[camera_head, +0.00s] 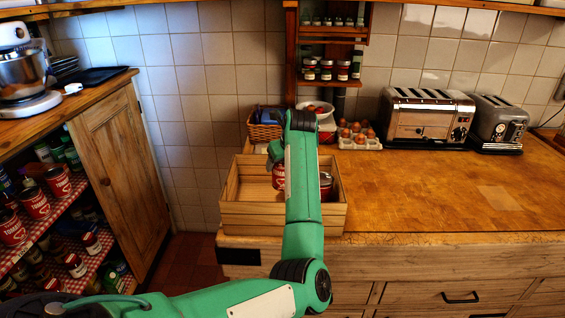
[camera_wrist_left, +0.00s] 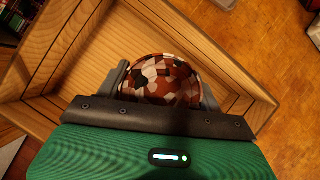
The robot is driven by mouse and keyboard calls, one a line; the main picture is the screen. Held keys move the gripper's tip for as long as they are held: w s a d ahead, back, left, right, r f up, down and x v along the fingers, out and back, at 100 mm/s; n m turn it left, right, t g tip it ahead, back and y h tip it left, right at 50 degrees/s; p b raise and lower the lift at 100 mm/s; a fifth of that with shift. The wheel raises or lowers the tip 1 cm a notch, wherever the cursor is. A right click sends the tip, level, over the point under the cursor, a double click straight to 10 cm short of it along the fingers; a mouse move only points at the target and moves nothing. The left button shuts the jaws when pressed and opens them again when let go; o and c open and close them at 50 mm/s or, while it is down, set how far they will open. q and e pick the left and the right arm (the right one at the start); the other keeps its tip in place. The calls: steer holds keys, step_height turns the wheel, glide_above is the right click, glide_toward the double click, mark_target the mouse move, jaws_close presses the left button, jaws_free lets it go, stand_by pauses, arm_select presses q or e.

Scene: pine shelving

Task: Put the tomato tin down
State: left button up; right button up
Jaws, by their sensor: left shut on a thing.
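My arm hides part of the tin and most of the gripper in the head view. I cannot tell whether the tin touches the crate floor. My right gripper is not in view.
Another dark red tin (camera_head: 326,184) stands right of my forearm in the crate. A wicker basket (camera_head: 264,131), an egg tray (camera_head: 358,138) and two toasters (camera_head: 428,117) (camera_head: 498,124) stand behind. The worktop (camera_head: 440,195) to the right is clear. Left shelves hold several tins (camera_head: 35,203).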

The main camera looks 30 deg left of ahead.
arm_select(q)
steer(key=shift+f+b, duration=0.3)
steer(key=shift+f, duration=0.1)
steer(key=o, duration=1.3)
steer(key=shift+r+p, duration=0.8)
steer(key=shift+r, duration=0.1)
steer(key=b+v, duration=0.2)
steer(key=v, duration=0.9)
steer(key=shift+s+d+r+b, duration=0.1)
steer(key=shift+d+r+b, duration=0.05)
steer(key=shift+d+b, duration=0.15)
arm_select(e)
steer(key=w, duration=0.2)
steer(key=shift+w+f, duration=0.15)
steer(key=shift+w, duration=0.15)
